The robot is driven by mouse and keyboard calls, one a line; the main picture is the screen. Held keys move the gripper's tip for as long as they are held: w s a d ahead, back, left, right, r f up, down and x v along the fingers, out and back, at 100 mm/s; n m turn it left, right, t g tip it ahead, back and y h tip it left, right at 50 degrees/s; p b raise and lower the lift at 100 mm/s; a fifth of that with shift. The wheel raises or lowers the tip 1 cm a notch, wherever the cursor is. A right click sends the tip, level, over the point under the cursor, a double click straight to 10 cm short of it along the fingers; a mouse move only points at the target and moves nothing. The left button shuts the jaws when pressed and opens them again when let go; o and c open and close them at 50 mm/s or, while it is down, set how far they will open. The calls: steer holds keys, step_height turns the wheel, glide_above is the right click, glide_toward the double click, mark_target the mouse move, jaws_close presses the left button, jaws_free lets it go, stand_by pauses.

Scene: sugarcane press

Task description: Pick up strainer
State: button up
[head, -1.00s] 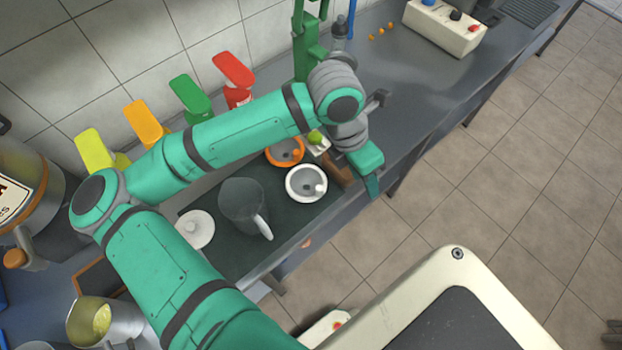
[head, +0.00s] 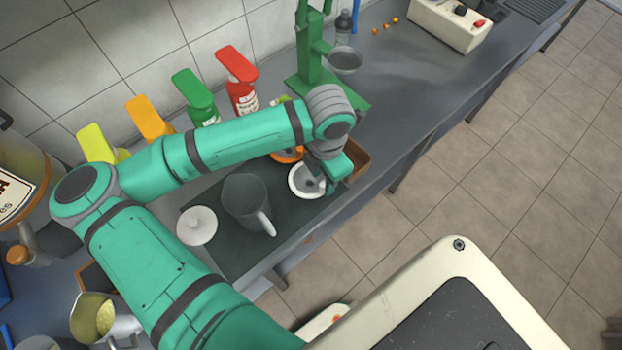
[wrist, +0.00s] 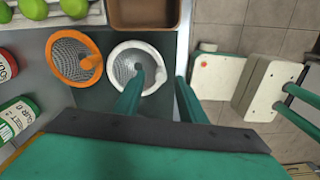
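Two round strainers with mesh-like grey insides lie on the dark mat. One has a white rim (head: 293,182) and one an orange rim (head: 281,157). In the wrist view the white strainer (wrist: 121,52) is just ahead of my gripper, and the orange one (wrist: 55,62) is to its left. My gripper (wrist: 158,78) is open and empty. Its left finger overlaps the white bowl and its right finger is outside the right rim. Whether they touch it I cannot tell. In the head view my gripper (head: 331,186) covers the bowl's right side.
A brown tray (wrist: 143,14) stands beyond the white strainer. A grey pitcher (head: 245,200) and a white lid (head: 197,226) are left of it. Green fruits (wrist: 75,8), a green press (head: 310,65) and coloured bottles stand behind. The counter's front edge is close.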

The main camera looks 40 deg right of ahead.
mark_target(323, 183)
step_height(323, 183, down, 4)
steer(key=shift+f, duration=0.1)
steer(key=shift+s, duration=0.1)
steer(key=shift+c, duration=0.2)
jaws_close()
steer(key=shift+r, duration=0.25)
